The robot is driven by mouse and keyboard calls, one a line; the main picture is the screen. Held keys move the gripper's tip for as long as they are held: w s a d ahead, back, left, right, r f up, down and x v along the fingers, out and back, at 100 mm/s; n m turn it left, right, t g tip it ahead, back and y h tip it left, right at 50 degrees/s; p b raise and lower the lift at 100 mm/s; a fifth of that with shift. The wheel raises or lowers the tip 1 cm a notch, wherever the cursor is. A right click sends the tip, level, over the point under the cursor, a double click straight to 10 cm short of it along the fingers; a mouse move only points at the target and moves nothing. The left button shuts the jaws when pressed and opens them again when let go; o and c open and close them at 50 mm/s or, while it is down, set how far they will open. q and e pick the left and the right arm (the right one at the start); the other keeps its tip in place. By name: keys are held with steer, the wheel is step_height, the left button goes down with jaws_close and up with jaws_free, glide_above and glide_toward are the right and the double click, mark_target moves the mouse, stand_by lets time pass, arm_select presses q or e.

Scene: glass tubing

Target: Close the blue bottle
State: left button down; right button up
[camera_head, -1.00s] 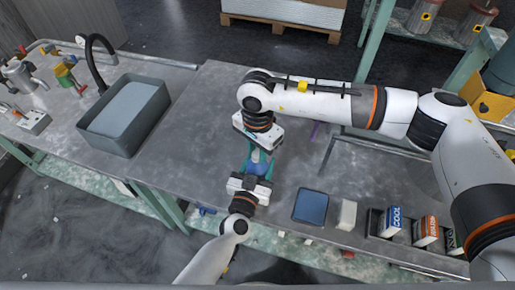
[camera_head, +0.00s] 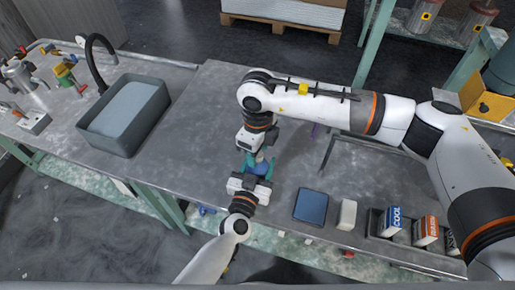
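The blue bottle (camera_head: 261,168) shows as a small blue patch at the middle of the worktop, mostly hidden by my two grippers. My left gripper (camera_head: 257,168) comes from below, with teal fingers on either side of the bottle, and appears to be shut on it. My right gripper (camera_head: 254,154) is just above the bottle in the picture, facing my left gripper. Its fingertips overlap the bottle area, so whether it is open or shut, and whether it holds a cap, cannot be made out.
A grey basin (camera_head: 123,115) and black tap (camera_head: 98,55) are at the left. A blue tray-like item (camera_head: 311,207), a white block (camera_head: 347,214) and several small boxes (camera_head: 390,221) line the front right edge. The worktop (camera_head: 190,140) left of the grippers is clear.

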steer(key=shift+r, duration=0.1)
steer(key=shift+r, duration=2.2)
steer(key=shift+c, duration=0.2)
steer(key=shift+r+m, duration=1.3)
steer(key=shift+r, duration=0.45)
steer(key=shift+f, duration=0.1)
steer(key=shift+f, duration=3.95)
steer(key=shift+c, duration=0.4)
